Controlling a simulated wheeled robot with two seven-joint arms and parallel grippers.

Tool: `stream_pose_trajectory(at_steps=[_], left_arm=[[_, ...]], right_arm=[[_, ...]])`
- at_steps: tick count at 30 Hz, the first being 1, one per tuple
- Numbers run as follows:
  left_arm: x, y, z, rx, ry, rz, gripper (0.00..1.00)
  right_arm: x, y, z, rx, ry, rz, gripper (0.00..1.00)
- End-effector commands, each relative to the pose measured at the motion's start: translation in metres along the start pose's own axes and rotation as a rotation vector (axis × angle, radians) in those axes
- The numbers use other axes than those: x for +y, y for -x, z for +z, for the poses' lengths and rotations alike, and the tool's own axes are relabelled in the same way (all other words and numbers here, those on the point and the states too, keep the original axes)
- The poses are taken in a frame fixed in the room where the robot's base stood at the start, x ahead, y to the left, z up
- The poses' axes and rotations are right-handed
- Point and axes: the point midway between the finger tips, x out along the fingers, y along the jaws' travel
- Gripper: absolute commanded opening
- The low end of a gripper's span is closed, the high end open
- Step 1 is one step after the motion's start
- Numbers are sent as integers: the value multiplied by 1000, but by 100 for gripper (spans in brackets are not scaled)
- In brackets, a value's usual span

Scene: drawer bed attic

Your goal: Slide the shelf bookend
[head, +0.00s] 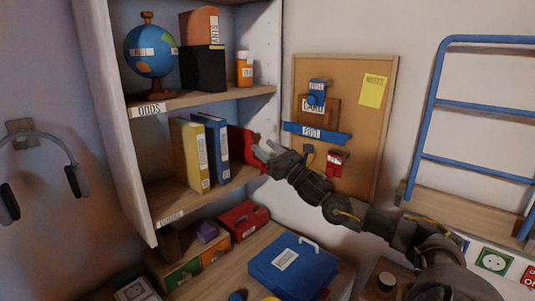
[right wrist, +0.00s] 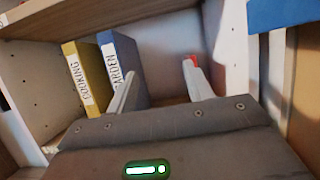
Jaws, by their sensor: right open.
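The red bookend (head: 238,138) stands on the middle shelf of the white shelf unit, to the right of the books, partly hidden by my right gripper. My right gripper (head: 262,151) is open at the right end of this shelf, close to the bookend; I cannot tell whether they touch. In the right wrist view the open fingers (right wrist: 160,70) reach into the compartment, and only a bit of red (right wrist: 192,59) shows behind the right finger. A yellow cooking book (head: 190,155) and a blue garden book (head: 212,147) stand left of the bookend. My left gripper is not in view.
The upper shelf board (head: 205,97) lies above the books, holding a globe (head: 150,50) and a box. The unit's right side wall (head: 265,45) stands close to my arm. Below are a red case (head: 243,220) and a blue case (head: 292,265). A corkboard (head: 365,130) hangs behind my arm.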

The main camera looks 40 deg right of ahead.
Motion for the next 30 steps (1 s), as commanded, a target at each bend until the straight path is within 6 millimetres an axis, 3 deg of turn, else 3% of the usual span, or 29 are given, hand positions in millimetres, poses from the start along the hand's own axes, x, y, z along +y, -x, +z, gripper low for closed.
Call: stream_pose_trajectory(at_steps=[3, 10, 25, 30], left_arm=[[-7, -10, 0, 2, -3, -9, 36], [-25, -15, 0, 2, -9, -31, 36], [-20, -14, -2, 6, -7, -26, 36], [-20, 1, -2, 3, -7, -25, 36]], right_arm=[[18, 13, 14, 0, 2, 4, 52], [37, 25, 35, -2, 2, 1, 52], [42, 28, 42, -2, 1, -1, 52], [42, 22, 56, -2, 0, -1, 52]])
